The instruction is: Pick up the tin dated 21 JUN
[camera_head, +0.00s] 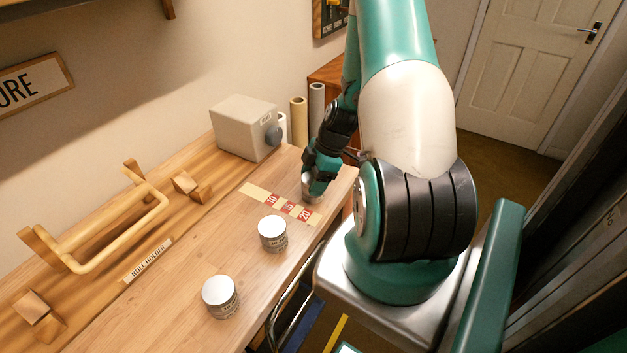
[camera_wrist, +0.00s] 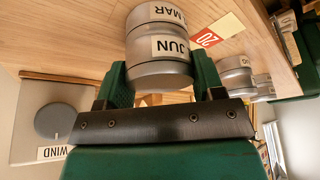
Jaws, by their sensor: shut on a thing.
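My gripper (camera_head: 313,182) is low over the far right part of the wooden bench in the head view. In the wrist view, my gripper (camera_wrist: 160,80) has its green fingers on both sides of a grey metal tin (camera_wrist: 158,72), whose upside-down label reads "JUN". The day number on it is hidden. Another tin (camera_wrist: 145,14), with "MAR" on its label, shows directly beyond the JUN tin. They look stacked, but I cannot tell whether they touch. In the head view, the fingers hide most of the held tin.
Two lidded tins, a nearer one (camera_head: 220,297) and a farther one (camera_head: 273,234), stand on the bench (camera_head: 185,270). A pale strip with red number marks (camera_head: 289,208) lies beside my gripper. A grey box (camera_head: 243,125) with a knob and a wooden holder (camera_head: 110,230) stand along the back.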

